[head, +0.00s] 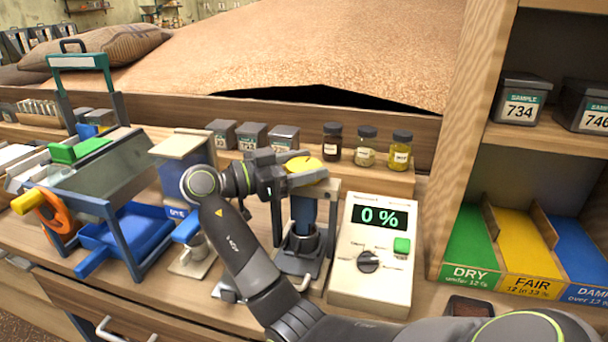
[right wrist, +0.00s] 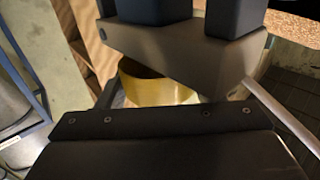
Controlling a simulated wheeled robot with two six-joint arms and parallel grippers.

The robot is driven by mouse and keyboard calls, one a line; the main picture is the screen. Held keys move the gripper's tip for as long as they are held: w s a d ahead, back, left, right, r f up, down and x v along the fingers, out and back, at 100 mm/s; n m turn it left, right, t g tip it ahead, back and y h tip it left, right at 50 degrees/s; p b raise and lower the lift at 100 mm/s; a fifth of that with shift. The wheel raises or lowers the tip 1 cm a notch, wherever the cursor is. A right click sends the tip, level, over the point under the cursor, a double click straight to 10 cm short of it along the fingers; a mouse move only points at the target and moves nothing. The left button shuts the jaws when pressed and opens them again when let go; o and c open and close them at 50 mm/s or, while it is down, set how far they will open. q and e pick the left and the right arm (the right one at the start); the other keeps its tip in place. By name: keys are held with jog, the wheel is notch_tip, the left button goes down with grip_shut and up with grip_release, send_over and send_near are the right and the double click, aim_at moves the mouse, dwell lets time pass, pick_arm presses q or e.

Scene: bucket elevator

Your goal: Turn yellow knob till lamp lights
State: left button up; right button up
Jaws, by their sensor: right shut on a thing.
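The yellow knob (head: 305,163) tops a small press with a blue cylinder (head: 304,212), at the middle of the bench. My right gripper (head: 302,176) is shut on the knob from the left, its fingers covering part of the rim. In the right wrist view the knob (right wrist: 155,86) shows as a yellow round side, partly hidden by the gripper body. I cannot make out a lit lamp on the press. My left gripper is not in view.
A cream meter (head: 345,285) reading 0 %, with a dial and a green button (head: 402,245), stands close on the right. Jars (head: 366,148) and grey sample boxes (head: 252,136) stand behind. A blue tray (head: 125,236) and a metal cup (head: 196,247) are left.

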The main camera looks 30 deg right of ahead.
aim_at(304, 165)
jog(key=shift+m+g, duration=0.4)
jog(key=shift+g, duration=0.4)
jog(key=o, duration=1)
notch_tip(304, 165, up, 10)
jog(key=shift+b, duration=0.5)
